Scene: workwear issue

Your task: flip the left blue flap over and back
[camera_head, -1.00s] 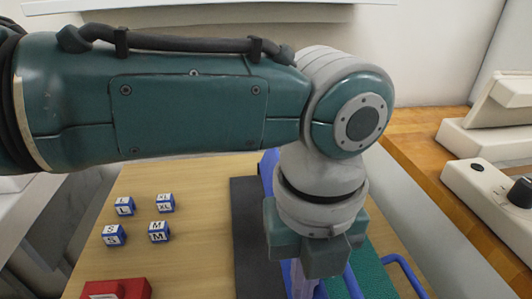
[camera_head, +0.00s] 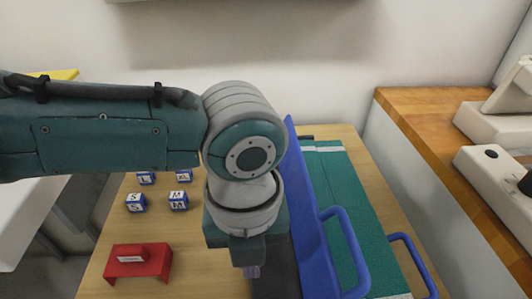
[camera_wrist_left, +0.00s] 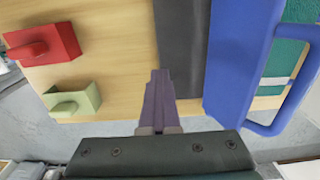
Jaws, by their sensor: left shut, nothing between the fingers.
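The left blue flap (camera_head: 312,225) stands steeply tilted between a dark grey strip (camera_head: 276,275) and a green surface (camera_head: 340,185). Its loop handle (camera_head: 349,252) sticks out on the right side. In the left wrist view the flap (camera_wrist_left: 238,65) is to the right of the fingers, apart from them. My left gripper (camera_head: 251,271) is on the flap's left side, above or beside the dark strip. In the left wrist view its purple fingers (camera_wrist_left: 157,95) are together and empty. My left arm hides part of the strip and table. My right gripper is not in view.
A second blue handle (camera_head: 412,262) lies at the right of the green surface. Several lettered size cubes (camera_head: 136,202) and a red holder (camera_head: 138,262) are on the table's left. A pale green holder (camera_wrist_left: 73,101) shows in the left wrist view. A white device (camera_head: 490,185) stands at right.

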